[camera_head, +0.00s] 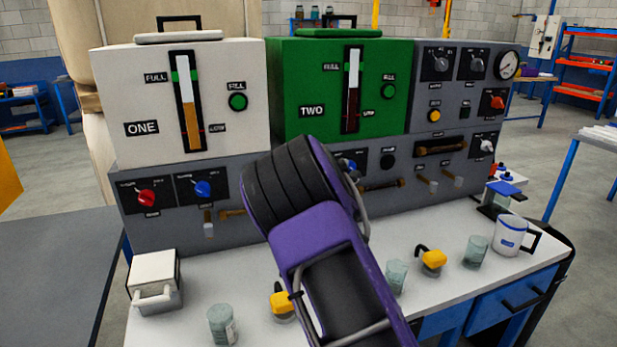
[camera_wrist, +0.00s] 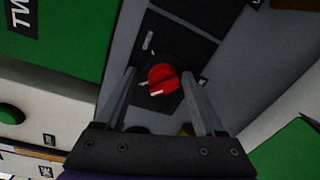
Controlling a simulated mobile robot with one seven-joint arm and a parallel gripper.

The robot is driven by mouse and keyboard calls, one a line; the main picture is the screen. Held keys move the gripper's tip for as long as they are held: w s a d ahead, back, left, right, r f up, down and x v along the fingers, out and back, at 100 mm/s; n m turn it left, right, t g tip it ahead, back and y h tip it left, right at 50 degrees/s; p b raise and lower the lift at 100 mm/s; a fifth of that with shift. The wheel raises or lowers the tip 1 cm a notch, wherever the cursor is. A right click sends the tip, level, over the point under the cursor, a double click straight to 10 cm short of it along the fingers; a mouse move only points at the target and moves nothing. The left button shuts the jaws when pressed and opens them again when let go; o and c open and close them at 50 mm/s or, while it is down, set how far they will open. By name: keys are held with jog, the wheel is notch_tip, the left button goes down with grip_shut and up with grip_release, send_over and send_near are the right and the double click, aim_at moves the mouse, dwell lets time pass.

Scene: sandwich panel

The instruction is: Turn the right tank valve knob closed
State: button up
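The right tank, green and labelled TWO (camera_head: 290,85), stands on the grey panel (camera_head: 265,145). In the wrist view a red knob (camera_wrist: 163,79) with a white mark sits on a black plate on the panel. My gripper (camera_wrist: 158,71) is open, with one finger on each side of the red knob. Gaps show between the knob and both fingers. In the head view my purple and black arm hides this knob and my fingertips. A blue knob (camera_head: 349,164) shows partly just right of my arm.
The left tank ONE (camera_head: 215,135) has its own red knob (camera_head: 146,198) and blue knob (camera_head: 203,188) below it. A handle (camera_head: 381,186) sticks out right of my arm. Glass jars (camera_head: 222,326), yellow-topped items (camera_head: 433,259) and a mug (camera_head: 511,235) stand on the white counter.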

jog(key=shift+s+f, duration=0.1)
jog(key=shift+f, duration=0.1)
jog(key=v, duration=1.7)
jog(key=shift+s+d+r+p, duration=0.1)
jog(key=shift+s+r+p, duration=0.05)
jog(key=shift+p, duration=0.15)
